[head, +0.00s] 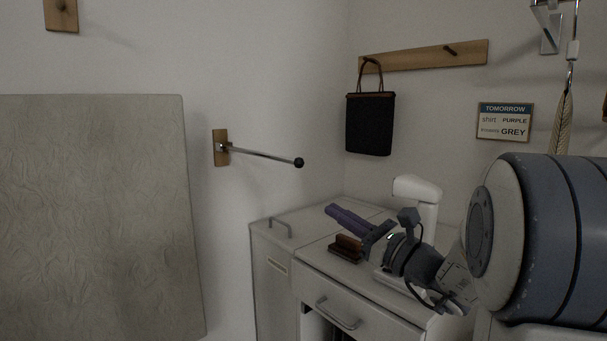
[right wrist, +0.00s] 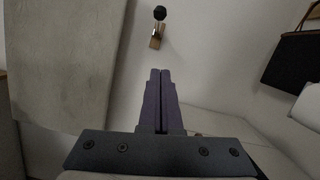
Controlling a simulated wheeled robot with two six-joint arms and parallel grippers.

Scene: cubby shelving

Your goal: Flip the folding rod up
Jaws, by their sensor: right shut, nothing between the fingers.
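The folding rod (head: 265,155) is a thin metal bar with a black ball tip, on a wooden wall plate (head: 221,148). In the head view it sticks out from the wall to the right, sloping slightly down. In the right wrist view its black ball (right wrist: 159,13) is near the top, in front of the wooden plate (right wrist: 155,42). My right gripper (head: 330,209) has purple fingers and is shut and empty, below and to the right of the ball and apart from it. Its fingers (right wrist: 159,72) point toward the rod in the wrist view. My left gripper is not in view.
A white cabinet (head: 269,262) with grey handles stands below the right gripper. A small brown object (head: 345,250) and a white appliance (head: 417,189) are on top. A dark bag (head: 370,124) hangs from a wooden rail. A beige panel (head: 95,215) covers the left wall.

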